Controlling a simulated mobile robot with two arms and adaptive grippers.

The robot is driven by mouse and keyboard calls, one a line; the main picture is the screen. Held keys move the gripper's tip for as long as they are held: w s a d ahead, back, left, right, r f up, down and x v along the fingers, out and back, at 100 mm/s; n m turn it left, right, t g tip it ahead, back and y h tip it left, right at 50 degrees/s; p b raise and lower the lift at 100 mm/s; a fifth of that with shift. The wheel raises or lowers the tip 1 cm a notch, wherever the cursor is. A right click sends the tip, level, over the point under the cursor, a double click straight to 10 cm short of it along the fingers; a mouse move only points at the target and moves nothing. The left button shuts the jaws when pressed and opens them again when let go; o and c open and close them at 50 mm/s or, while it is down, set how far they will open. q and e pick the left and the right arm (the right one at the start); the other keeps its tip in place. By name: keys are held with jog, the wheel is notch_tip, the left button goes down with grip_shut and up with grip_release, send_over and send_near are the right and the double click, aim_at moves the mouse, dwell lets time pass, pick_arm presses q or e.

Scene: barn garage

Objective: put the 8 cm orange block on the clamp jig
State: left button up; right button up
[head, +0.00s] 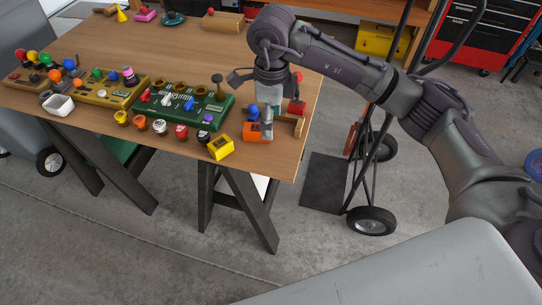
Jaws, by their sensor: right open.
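The orange block (252,133) is near the right front edge of the wooden table, beside the wooden strip of the clamp jig (299,126). The jig carries a red clamp (297,107). I cannot tell whether the block touches the jig. My right gripper (268,90) is open and points down above the block and the left side of the jig. Grey parts hide some of the block, and I see nothing held. My left gripper is not in view.
A green board (180,105) with small pieces stands left of the block, and a yellow block (220,147) lies at the front edge. Several small jars (160,126) line that edge. A hand truck (372,220) stands right of the table. The table's middle back is clear.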

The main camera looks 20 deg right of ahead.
jog(key=p, duration=0.1)
send_over(271, 162)
notch_tip(271, 162, down, 8)
jog(key=shift+s+d, duration=0.1)
jog(key=shift+d, duration=0.05)
jog(key=shift+f, duration=0.45)
notch_tip(271, 162, down, 4)
jog(key=shift+r+p, duration=0.15)
jog(key=shift+p, duration=0.65)
jog(key=shift+f, duration=0.5)
grip_shut()
